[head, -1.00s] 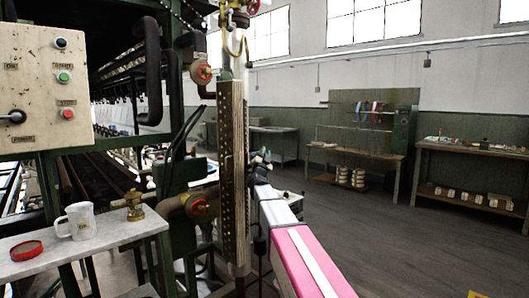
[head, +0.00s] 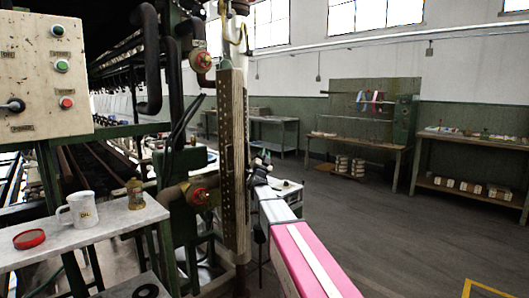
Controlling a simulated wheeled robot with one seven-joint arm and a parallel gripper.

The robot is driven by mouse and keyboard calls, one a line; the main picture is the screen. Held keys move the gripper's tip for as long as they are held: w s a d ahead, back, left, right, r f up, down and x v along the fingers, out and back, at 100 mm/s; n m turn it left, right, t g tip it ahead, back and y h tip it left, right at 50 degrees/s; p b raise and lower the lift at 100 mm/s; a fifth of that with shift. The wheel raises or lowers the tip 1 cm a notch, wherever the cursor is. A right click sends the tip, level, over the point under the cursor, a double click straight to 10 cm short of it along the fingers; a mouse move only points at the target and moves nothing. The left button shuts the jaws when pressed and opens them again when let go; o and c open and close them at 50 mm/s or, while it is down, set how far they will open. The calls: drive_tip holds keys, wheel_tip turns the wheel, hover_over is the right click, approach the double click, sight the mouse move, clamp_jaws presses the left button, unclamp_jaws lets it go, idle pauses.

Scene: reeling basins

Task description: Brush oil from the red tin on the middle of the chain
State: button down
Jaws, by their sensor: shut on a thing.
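A shallow red tin (head: 29,239) sits on the pale shelf at the left, near its front edge. My arm reaches in from the lower right. My gripper (head: 261,163) is far from the tin, close to the right side of a tall upright strip with a row of holes (head: 231,160). The gripper is small and dark here and partly behind the strip. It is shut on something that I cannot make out. I cannot pick out a chain for certain, and no brush shows clearly.
A white mug marked OIL (head: 83,210) and a small brownish container (head: 135,193) share the shelf (head: 110,232) with the tin. Pipes with red valve wheels (head: 199,196) stand beside the strip. The floor (head: 410,235) at the right is clear before the benches.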

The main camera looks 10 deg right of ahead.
idle(0.3)
drive_tip(key=shift+s+d, duration=0.9)
drive_tip(key=shift+s, duration=0.3)
drive_tip(key=shift+s+d, duration=0.85)
drive_tip(key=shift+s, duration=0.35)
drive_tip(key=shift+s+d, duration=0.9)
drive_tip(key=shift+s, duration=0.3)
drive_tip(key=shift+f, duration=0.1)
